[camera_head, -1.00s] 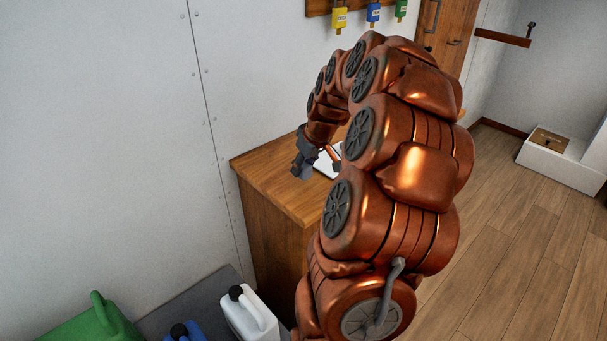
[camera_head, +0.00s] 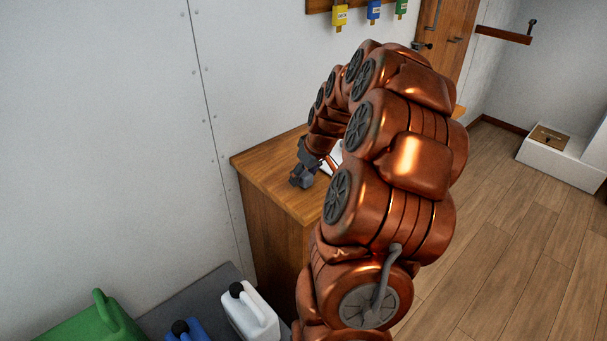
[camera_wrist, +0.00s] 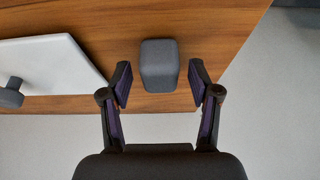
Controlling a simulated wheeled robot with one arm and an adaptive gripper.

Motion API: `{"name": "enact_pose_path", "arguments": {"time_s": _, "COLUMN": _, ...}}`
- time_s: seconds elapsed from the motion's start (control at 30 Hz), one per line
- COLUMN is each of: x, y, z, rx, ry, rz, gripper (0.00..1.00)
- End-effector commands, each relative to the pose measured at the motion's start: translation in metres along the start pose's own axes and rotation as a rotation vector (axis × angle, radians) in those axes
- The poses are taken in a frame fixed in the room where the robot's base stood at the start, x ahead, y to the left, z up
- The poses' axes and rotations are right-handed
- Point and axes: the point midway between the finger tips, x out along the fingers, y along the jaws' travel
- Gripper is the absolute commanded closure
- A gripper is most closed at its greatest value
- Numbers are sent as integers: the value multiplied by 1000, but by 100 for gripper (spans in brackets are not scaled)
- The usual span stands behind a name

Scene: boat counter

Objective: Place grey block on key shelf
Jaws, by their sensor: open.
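The grey block (camera_wrist: 159,62) stands on the wooden counter (camera_wrist: 215,30) in the wrist view. My gripper (camera_wrist: 160,78) is open, with one dark finger to each side of the block and a gap on both sides. In the head view my gripper (camera_head: 302,177) is low over the left part of the counter (camera_head: 262,172), and I cannot clearly separate the block from it there. A wooden board (camera_head: 320,7) with yellow, blue and green key tags is on the wall above, partly cut off by the top edge.
A white board (camera_wrist: 50,65) with a grey knob lies left of the block. A small wooden wall shelf (camera_head: 503,36) juts out at the right. White (camera_head: 250,312), blue and green (camera_head: 85,325) canisters stand lower left. My arm hides much of the counter.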

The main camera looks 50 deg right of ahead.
Motion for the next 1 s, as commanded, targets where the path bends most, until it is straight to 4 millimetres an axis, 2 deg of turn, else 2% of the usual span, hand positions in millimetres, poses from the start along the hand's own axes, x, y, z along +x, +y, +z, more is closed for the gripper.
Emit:
{"name": "enact_pose_path", "arguments": {"time_s": 0.37, "x": -8, "y": 0, "z": -2, "rx": 0, "ry": 2, "rz": 1, "gripper": 38}}
{"name": "enact_pose_path", "arguments": {"time_s": 0.47, "x": -22, "y": 1, "z": -2, "rx": 0, "ry": 3, "rz": 2, "gripper": 38}}
{"name": "enact_pose_path", "arguments": {"time_s": 0.8, "x": -87, "y": 1, "z": -2, "rx": 0, "ry": 6, "rz": 4, "gripper": 38}}
{"name": "enact_pose_path", "arguments": {"time_s": 1.0, "x": -113, "y": 0, "z": -2, "rx": 0, "ry": 3, "rz": 1, "gripper": 38}}
